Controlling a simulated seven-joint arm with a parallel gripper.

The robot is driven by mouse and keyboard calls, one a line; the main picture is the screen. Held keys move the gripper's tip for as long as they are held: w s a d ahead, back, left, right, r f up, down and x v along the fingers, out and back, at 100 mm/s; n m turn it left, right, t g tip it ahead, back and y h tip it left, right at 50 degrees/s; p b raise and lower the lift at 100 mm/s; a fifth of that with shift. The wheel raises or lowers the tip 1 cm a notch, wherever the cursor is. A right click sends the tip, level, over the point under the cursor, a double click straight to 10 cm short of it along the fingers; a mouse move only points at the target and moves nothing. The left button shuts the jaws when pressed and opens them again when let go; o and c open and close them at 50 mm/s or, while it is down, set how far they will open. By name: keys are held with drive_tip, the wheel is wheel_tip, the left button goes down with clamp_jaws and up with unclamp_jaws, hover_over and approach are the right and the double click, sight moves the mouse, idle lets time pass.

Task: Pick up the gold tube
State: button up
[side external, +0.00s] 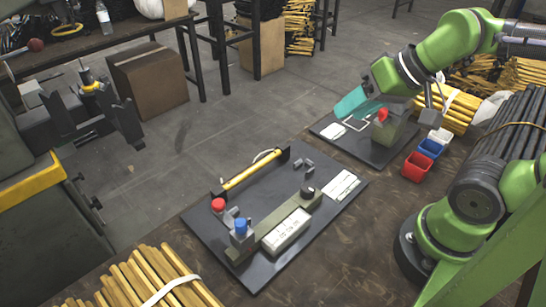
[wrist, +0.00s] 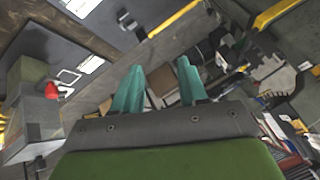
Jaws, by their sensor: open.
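A gold-yellow tube (side external: 252,172) lies across a black fixture plate (side external: 330,205) in the side view, between dark end brackets. A similar yellow bar (wrist: 173,19) shows at the top of the wrist view. Other gold tubes lie in a strapped bundle (side external: 150,280) at the front left and another bundle (side external: 450,108) at the back right. My gripper (side external: 352,104), with teal fingers, hangs above the smaller rear plate, to the right of and apart from the tube on the fixture. In the wrist view my gripper (wrist: 158,72) has its fingers apart with nothing held between them.
A red button (side external: 218,204) and a blue button (side external: 240,227) stand up on the fixture plate. A grey-green press with a red knob (side external: 382,115) is close to my gripper. Red (side external: 416,166) and blue (side external: 430,148) bins sit at right. A cardboard box (side external: 148,80) stands on the floor.

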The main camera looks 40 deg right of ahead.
drive_tip(key=shift+o, duration=0.4)
drive_tip(key=m+g+h, duration=0.2)
drive_tip(key=m+g, duration=0.5)
drive_tip(key=m, duration=0.7)
hover_over(253, 167)
drive_tip(key=a, duration=0.1)
wheel_tip(253, 167, down, 7)
wheel_tip(253, 167, down, 11)
drive_tip(key=shift+w+r, duration=0.15)
drive_tip(key=shift+d+f, duration=0.15)
drive_tip(key=shift+f, duration=0.75)
drive_tip(key=shift+d+f, duration=0.2)
drive_tip(key=shift+f, duration=0.7)
drive_tip(key=shift+d+f, duration=0.15)
drive_tip(key=shift+f, duration=0.75)
